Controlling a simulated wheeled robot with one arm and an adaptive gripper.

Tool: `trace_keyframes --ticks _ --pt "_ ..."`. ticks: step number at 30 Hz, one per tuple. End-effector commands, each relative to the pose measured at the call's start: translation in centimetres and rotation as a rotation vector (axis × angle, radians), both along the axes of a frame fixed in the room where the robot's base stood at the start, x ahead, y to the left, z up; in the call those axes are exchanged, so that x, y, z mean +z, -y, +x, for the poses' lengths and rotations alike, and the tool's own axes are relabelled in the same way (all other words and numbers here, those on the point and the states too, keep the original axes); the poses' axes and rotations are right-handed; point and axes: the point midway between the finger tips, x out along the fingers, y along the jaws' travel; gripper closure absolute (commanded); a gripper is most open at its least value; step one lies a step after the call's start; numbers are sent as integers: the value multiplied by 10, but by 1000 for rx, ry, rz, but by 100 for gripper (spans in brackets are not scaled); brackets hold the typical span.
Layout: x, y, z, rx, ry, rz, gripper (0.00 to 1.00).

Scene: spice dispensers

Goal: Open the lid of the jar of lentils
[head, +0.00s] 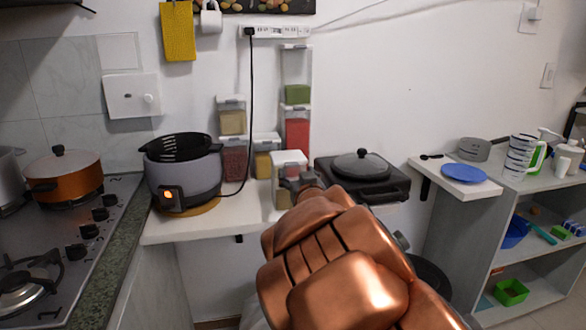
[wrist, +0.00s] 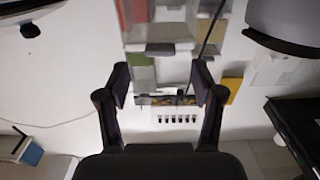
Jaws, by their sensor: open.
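Several clear spice dispensers with pale lids stand stacked on the white counter in the head view. They include a red-brown one (head: 233,160), an olive one (head: 232,121), a red one (head: 297,133) and a green one (head: 297,93). I cannot tell which is the jar of lentils. A front dispenser (head: 290,160) is partly hidden behind my gripper (head: 302,183). In the wrist view, the scene appears upside down. There my gripper (wrist: 161,80) is open and empty, with dispensers showing beyond its fingers; contact cannot be told.
A grey cooker (head: 184,172) stands left of the dispensers, its black cord rising to a power strip (head: 275,31). A black appliance with a glass-lidded pan (head: 361,165) stands right. A blue plate (head: 464,173) lies on the right shelf. Free wall lies above the pan.

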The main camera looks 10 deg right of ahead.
Motion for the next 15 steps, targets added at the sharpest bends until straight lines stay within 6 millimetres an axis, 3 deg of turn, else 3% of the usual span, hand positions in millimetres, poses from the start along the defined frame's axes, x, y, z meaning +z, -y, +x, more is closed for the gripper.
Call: trace_keyframes --ticks 9,15 --pt "1 0 37 0 1 0 33" --pt "1 0 48 1 1 0 33"
